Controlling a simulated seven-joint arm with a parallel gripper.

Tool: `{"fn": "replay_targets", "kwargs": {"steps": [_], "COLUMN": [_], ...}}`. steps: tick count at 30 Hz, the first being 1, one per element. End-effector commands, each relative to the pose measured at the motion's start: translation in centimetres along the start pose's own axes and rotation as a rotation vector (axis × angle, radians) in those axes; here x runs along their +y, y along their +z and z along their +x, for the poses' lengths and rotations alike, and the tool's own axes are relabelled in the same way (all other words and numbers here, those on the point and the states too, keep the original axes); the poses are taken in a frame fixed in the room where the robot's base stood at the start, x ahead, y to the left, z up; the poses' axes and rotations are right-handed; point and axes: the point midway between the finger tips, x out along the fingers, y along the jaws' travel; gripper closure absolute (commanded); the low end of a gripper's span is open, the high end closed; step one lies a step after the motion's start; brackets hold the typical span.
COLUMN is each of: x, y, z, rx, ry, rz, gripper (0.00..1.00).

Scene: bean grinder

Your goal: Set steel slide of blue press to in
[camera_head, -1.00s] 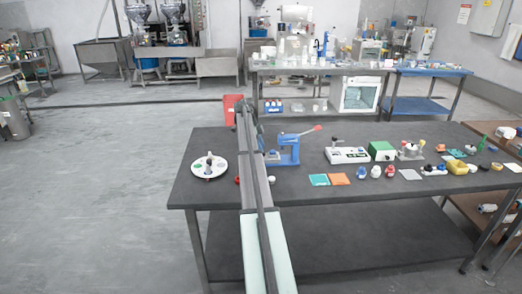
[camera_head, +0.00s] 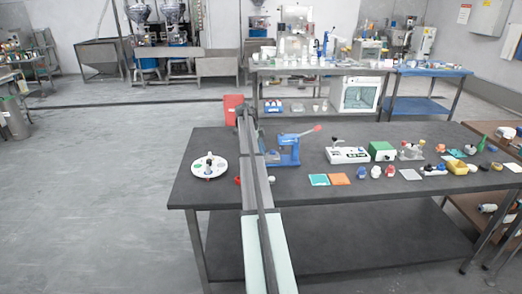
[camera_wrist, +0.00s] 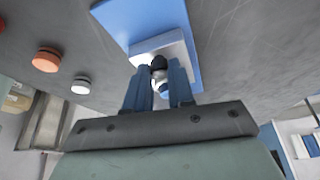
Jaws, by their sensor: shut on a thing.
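The blue press (camera_head: 287,150) stands on the dark table, with a lever ending in a red-pink knob pointing up to the right. My arm hides its left side in the head view. In the wrist view, the press's blue base (camera_wrist: 140,18) carries the bright steel slide (camera_wrist: 172,46), with a dark knob (camera_wrist: 158,63) at its near end. My gripper (camera_wrist: 160,78) has its two blue fingers either side of that knob and is shut on it. Whether the slide is fully in cannot be told. My gripper is hidden behind my arm in the head view.
A white round plate with knobs (camera_head: 209,166) lies left of my arm. An orange-red button (camera_wrist: 46,60) and a white button (camera_wrist: 82,85) sit near the press. A white box with a lever (camera_head: 347,155) and a green box (camera_head: 382,151) stand to the right.

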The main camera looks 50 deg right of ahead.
Motion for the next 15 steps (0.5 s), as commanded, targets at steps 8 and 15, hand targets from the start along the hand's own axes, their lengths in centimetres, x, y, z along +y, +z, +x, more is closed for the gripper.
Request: {"fn": "replay_targets", "kwargs": {"steps": [8,15], "x": [-0.01,-0.09], "y": [0.0,-0.38], "z": [-0.02,0.14], "rx": [0.0,0.0], "ry": [0.0,0.0], "rz": [0.0,0.001], "gripper": [1.0,1.0]}}
